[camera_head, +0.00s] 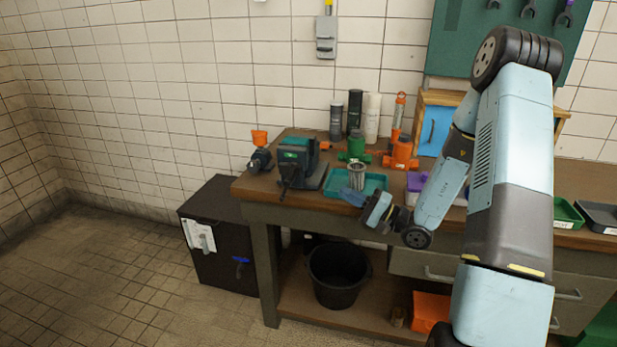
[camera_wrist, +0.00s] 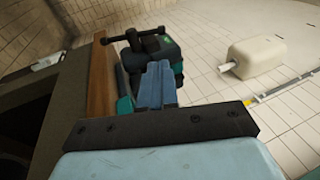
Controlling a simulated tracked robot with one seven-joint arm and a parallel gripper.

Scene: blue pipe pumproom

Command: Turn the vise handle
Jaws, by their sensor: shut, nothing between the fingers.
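The vise (camera_head: 297,160) is dark with green parts and stands at the left end of the workbench. Its dark handle (camera_head: 284,187) hangs at the vise's front, near the bench edge. In the wrist view the vise (camera_wrist: 168,55) is partly hidden behind my fingers, and a black bar with knobbed ends, apparently the handle (camera_wrist: 130,37), shows at its upper left. My gripper (camera_head: 350,197) is shut and empty, to the right of the vise and in front of the teal tray. Its blue fingers (camera_wrist: 157,85) point toward the vise and appear apart from the handle.
The teal tray (camera_head: 375,183) holds a metal cylinder (camera_head: 357,176). Orange and green fittings (camera_head: 400,153) and several bottles stand behind. A black bucket (camera_head: 338,283) sits under the bench (camera_head: 251,190). A dark cabinet (camera_head: 212,261) stands left; the floor further left is clear.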

